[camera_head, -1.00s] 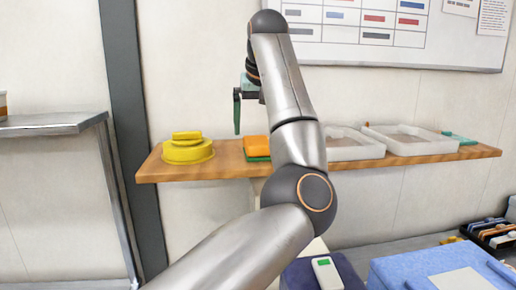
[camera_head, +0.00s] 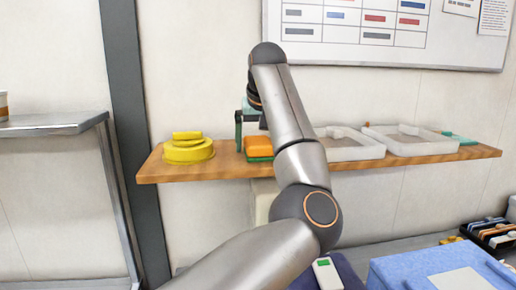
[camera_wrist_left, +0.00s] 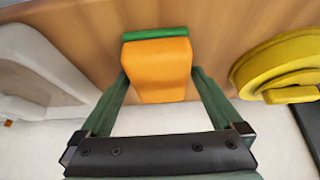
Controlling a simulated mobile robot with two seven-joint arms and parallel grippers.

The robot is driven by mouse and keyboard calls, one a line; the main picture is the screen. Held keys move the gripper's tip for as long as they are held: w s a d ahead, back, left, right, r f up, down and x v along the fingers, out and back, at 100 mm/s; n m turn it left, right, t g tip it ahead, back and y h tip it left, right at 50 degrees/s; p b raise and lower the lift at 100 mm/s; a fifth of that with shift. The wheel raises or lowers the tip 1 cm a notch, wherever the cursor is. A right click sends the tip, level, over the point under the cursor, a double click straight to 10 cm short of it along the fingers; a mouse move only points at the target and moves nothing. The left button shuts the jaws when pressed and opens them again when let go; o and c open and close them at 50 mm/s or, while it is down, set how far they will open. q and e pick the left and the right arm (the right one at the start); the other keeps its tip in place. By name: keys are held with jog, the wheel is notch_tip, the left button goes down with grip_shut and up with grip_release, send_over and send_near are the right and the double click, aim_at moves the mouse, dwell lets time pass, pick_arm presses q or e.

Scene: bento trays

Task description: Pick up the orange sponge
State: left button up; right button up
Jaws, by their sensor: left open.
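The orange sponge (camera_head: 259,146) lies on the wooden shelf, with a green layer along its edge. It also shows in the left wrist view (camera_wrist_left: 158,70). My left gripper (camera_head: 240,142) has come down at the sponge, and one green finger shows at the sponge's left side. In the left wrist view my left gripper (camera_wrist_left: 158,82) is open, with a finger on each side of the sponge. I cannot tell whether the fingers touch it. My arm hides part of the area right of the sponge in the head view. My right gripper is not in view.
A yellow round container (camera_head: 188,152) stands left of the sponge on the wooden shelf (camera_head: 210,171). White trays (camera_head: 408,150) lie to the right, with a green item (camera_head: 459,138) at the far end. A blue box (camera_head: 395,272) is below, at the lower right.

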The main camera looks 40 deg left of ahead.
aim_at(257, 138)
pick_arm(q)
jog(key=shift+f, duration=0.15)
jog(key=c, duration=1.2)
jog(key=shift+r, duration=0.6)
notch_tip(257, 138, up, 3)
jog(key=shift+d+r, duration=0.1)
jog(key=s+d+r, duration=0.2)
jog(key=d+r, duration=0.1)
jog(key=d, duration=0.1)
jog(key=s+d+r, duration=0.2)
jog(key=d+r, duration=0.1)
jog(key=d, duration=0.1)
jog(key=s+d+r, duration=0.1)
jog(key=d+r, duration=0.2)
jog(key=d, duration=0.1)
jog(key=shift+s+d+r+b, duration=0.1)
jog(key=shift+s+d+b, duration=0.2)
jog(key=shift+s, duration=0.1)
